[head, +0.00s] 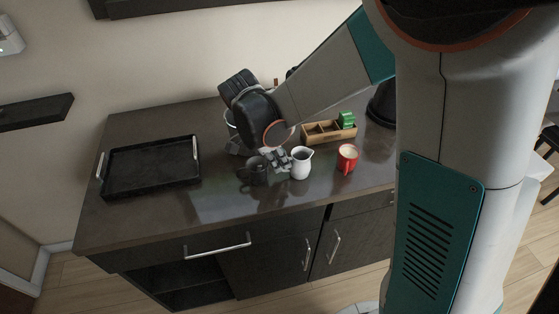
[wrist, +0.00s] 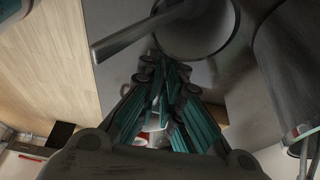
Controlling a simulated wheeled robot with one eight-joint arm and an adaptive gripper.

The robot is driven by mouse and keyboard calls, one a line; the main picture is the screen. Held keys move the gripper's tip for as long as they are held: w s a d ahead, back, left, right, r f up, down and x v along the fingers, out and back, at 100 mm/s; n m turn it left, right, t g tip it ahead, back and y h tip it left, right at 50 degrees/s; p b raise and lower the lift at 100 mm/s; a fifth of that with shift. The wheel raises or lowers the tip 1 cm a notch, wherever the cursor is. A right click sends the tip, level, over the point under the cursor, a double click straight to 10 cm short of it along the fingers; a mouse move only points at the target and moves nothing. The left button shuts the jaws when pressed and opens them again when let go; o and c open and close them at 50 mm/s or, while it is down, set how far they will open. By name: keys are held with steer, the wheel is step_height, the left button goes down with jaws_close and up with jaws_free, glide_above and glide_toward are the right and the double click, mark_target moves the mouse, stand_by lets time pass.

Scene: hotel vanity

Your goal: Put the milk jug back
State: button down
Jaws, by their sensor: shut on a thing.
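The white milk jug (head: 301,164) is upright at the middle of the dark counter, its spout to the right and dark inside at its mouth. My gripper (head: 284,161) comes from above and behind and is shut on the jug's left, handle side. I cannot tell whether the jug's base touches the counter. In the wrist view my gripper's fingers (wrist: 163,95) are close together, and they hide most of what they hold. A dark mug (head: 256,172) stands just left of the fingers, close to them. A red cup (head: 347,160) with pale contents stands right of the jug.
A wooden compartment box (head: 318,138) with green packets (head: 347,120) stands behind the jug and red cup. An empty black tray (head: 150,184) lies at the counter's left. The counter (head: 215,205) is clear between tray and mug and along the front edge.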

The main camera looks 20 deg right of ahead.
steer(key=c, duration=1.8)
jaws_free()
steer(key=p+v, duration=0.4)
steer(key=v, duration=0.8)
steer(key=shift+r, duration=0.1)
